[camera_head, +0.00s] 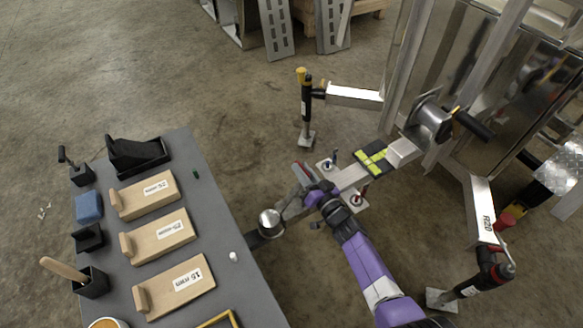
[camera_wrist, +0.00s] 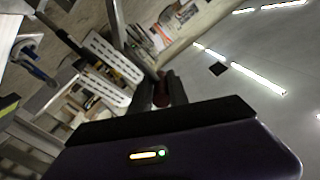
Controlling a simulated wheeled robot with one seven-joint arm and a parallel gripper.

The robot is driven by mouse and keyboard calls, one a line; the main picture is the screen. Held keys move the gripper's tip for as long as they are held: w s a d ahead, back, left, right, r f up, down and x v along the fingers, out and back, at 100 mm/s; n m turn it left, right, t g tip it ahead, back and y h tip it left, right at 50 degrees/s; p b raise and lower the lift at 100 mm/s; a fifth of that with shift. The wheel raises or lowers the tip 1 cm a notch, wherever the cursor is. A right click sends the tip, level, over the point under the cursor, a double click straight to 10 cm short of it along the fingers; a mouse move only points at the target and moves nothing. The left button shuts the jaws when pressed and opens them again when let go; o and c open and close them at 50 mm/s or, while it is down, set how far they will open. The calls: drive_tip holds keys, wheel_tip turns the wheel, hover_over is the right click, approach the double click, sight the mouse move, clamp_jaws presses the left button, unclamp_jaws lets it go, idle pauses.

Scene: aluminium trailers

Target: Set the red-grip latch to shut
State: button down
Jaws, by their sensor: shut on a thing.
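A red grip (camera_head: 304,170) shows at the end of a grey latch lever above the trailer's coupler, beside the silver ball (camera_head: 270,217). My gripper (camera_head: 307,186) comes in from the lower right and meets the latch there. In the wrist view, the dark fingers of my gripper (camera_wrist: 162,92) are closed around a dark red piece, the red grip (camera_wrist: 162,87). The fingers and my wrist hide most of the latch, so its exact angle is hard to tell.
The coupler sits beside the grey workbench (camera_head: 222,238), which carries wooden blocks (camera_head: 160,238) and small black holders. A blue-tipped lever (camera_head: 333,156) and a red-tipped lever (camera_head: 364,191) stand on the drawbar nearby. A jack post (camera_head: 307,105) stands beyond; floor left of it is clear.

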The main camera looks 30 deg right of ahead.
drive_tip(key=d+f+m+b, duration=0.2)
drive_tip(key=d+f+b, duration=0.1)
drive_tip(key=d+f+m+b, duration=0.3)
drive_tip(key=f, duration=0.1)
drive_tip(key=d+f+m+b, duration=0.2)
drive_tip(key=d+f+m, duration=0.1)
drive_tip(key=f, duration=0.1)
drive_tip(key=shift+d+f+b, duration=0.25)
drive_tip(key=shift+d+b, duration=0.05)
drive_tip(key=shift+b, duration=0.1)
drive_tip(key=shift+d+f+b, duration=0.15)
drive_tip(key=shift+f+b, duration=0.35)
drive_tip(key=shift+f, duration=0.05)
drive_tip(key=shift+d+f+b, duration=0.15)
drive_tip(key=shift+f+b, duration=0.35)
drive_tip(key=shift+f, duration=0.15)
drive_tip(key=c, duration=1.3)
unclamp_jaws()
drive_tip(key=shift+d, duration=0.1)
drive_tip(key=s+p, duration=0.3)
drive_tip(key=s, duration=0.4)
drive_tip(key=shift+s+p, duration=0.3)
drive_tip(key=shift+s, duration=0.1)
